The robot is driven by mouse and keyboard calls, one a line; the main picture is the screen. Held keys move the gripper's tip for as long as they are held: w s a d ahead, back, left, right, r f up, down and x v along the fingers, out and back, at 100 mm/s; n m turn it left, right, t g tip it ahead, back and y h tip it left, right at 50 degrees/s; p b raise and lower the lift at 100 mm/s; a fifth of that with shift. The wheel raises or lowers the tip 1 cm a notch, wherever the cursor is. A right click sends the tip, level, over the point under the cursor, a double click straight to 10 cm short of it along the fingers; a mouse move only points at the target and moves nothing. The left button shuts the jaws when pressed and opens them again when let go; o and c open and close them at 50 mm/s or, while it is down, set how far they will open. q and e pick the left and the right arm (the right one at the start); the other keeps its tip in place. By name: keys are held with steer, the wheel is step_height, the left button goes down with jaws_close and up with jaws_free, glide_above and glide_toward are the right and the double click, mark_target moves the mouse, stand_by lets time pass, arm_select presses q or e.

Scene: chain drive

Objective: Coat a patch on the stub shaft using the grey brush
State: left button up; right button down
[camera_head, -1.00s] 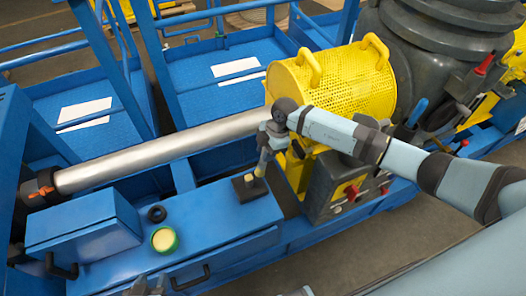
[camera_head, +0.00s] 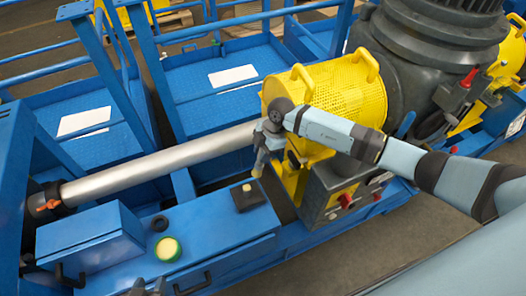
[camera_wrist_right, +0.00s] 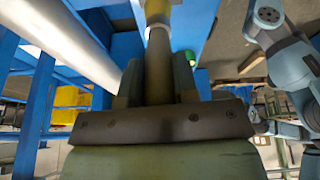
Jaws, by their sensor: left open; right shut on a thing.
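The long silver shaft (camera_head: 160,163) runs from an orange-and-black collar at the left towards the yellow perforated guard; it also shows in the right wrist view (camera_wrist_right: 62,40). My right gripper (camera_head: 264,150) is shut on a brush with an olive-grey handle (camera_wrist_right: 158,65) and a yellowish part beyond it (camera_wrist_right: 157,12). In the head view the brush's pale lower end (camera_head: 257,169) hangs above a dark block (camera_head: 250,203) with a small yellow top, apart from it and from the shaft. My left gripper (camera_head: 146,288) is open at the bottom edge, partly cut off.
A green-rimmed tin with yellow contents (camera_head: 167,249) and a black ring (camera_head: 159,223) sit on the blue bench, beside a blue box (camera_head: 90,238). The yellow guard (camera_head: 330,100) and a grey control box with red knobs (camera_head: 335,195) stand close to my right gripper.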

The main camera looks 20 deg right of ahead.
steer(key=shift+r+p, duration=0.7)
steer(key=shift+p, duration=0.1)
steer(key=shift+r+p, duration=0.8)
steer(key=shift+p, duration=0.05)
